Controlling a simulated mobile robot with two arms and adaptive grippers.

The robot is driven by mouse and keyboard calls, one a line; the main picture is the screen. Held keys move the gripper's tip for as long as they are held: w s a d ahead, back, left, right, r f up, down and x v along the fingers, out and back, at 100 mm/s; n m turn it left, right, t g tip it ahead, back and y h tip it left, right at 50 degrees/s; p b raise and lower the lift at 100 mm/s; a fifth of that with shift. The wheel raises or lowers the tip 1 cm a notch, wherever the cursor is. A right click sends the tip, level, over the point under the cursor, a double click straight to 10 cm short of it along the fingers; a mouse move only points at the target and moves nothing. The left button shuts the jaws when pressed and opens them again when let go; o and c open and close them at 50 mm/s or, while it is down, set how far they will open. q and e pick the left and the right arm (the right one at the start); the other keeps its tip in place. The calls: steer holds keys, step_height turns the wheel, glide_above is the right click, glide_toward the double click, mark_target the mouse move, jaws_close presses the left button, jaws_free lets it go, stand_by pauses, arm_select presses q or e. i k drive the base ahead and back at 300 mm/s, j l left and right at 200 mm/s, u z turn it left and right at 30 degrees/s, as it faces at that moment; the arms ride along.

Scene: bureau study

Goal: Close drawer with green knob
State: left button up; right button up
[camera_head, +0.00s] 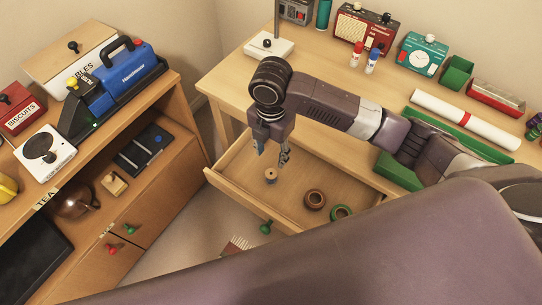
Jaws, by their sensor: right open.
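The desk drawer (243,196) is pulled out from under the wooden desk. Its green knob (265,228) is on the drawer front, which faces the lower left. Inside lie a small light spool (271,176), a brown ring-shaped roll (315,199) and a green-and-brown roll (341,212). My right gripper (271,158) points down over the drawer's back left part, above the spool. Its fingers are apart with nothing between them. Whether the fingertips are below the drawer's rim is hard to tell. My left gripper is not in view.
A wooden cabinet (165,215) on the left has another small green knob (129,229) and a red knob (111,249). The desk top (228,85) holds a white scale-like stand (269,47), bottles and boxes. Floor with a striped rug (236,245) shows before the drawer.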

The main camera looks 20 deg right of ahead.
mark_target(239, 173)
steer(key=k+j, duration=0.2)
steer(key=k, duration=0.3)
steer(key=k+j, duration=0.2)
steer(key=k, duration=0.25)
